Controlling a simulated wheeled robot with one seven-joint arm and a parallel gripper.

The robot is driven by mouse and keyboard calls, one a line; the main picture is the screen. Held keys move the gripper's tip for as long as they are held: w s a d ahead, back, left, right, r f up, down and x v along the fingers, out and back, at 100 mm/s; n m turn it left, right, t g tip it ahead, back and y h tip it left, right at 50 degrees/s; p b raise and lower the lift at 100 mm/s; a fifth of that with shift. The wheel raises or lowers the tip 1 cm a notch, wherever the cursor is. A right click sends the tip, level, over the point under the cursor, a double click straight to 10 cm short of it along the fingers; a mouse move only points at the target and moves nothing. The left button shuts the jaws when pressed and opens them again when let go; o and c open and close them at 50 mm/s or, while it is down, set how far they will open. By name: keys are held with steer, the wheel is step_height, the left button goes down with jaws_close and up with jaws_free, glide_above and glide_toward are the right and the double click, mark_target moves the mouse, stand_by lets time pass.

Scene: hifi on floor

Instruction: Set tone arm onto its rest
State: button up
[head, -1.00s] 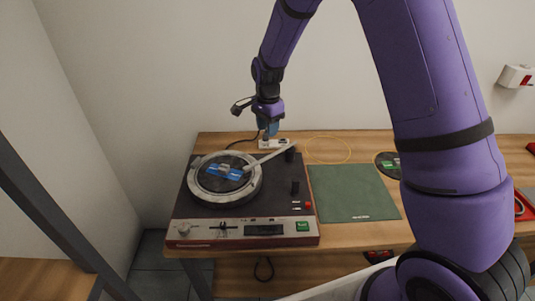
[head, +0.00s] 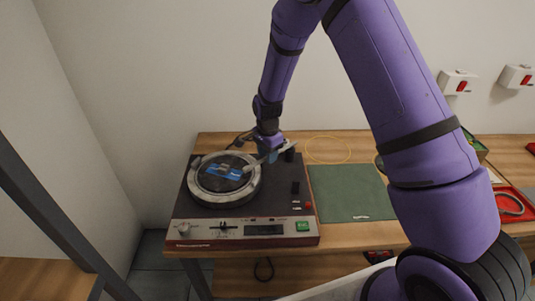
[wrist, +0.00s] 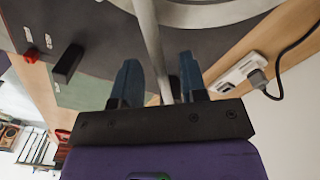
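The turntable (head: 185,205) stands on the wooden table, with a pale ring around its platter and a blue-labelled record (head: 222,172) on it. The light tone arm (head: 254,164) slants from the platter's right edge toward a dark post (head: 290,154) at the back right. My gripper (head: 270,157) is low over the tone arm. In the wrist view my gripper (wrist: 158,78) is open, its blue fingers spread to either side of the silver tone arm (wrist: 149,40), with gaps showing. I cannot make out the arm rest; the tube's lower end is hidden behind the gripper body.
A green mat (head: 345,192) lies right of the turntable, with a yellow cable loop (head: 328,150) behind it. A white power strip with a plug (wrist: 238,72) lies close to my gripper. A red tray (head: 516,207) is at far right.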

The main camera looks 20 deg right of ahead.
jaws_close()
steer(key=shift+s, duration=0.1)
steer(key=shift+s+d+n, duration=0.35)
steer(key=shift+s+n, duration=0.2)
steer(key=shift+n, duration=0.15)
steer(key=shift+s+d+n, duration=0.35)
steer(key=shift+s+n, duration=0.2)
steer(key=shift+n, duration=0.15)
steer(key=s+d+n, duration=0.1)
steer(key=s+n, duration=0.1)
steer(key=shift+d+n, duration=0.3)
steer(key=shift+d, duration=0.1)
steer(key=d+n, duration=0.1)
steer(key=s+d+n, duration=0.1)
steer(key=n, duration=0.1)
steer(key=shift+s+d, duration=0.15)
steer(key=shift+d, duration=0.05)
steer(key=shift+s+d+n, duration=0.35)
steer(key=shift+d+n, duration=0.5)
steer(key=shift+n, duration=0.25)
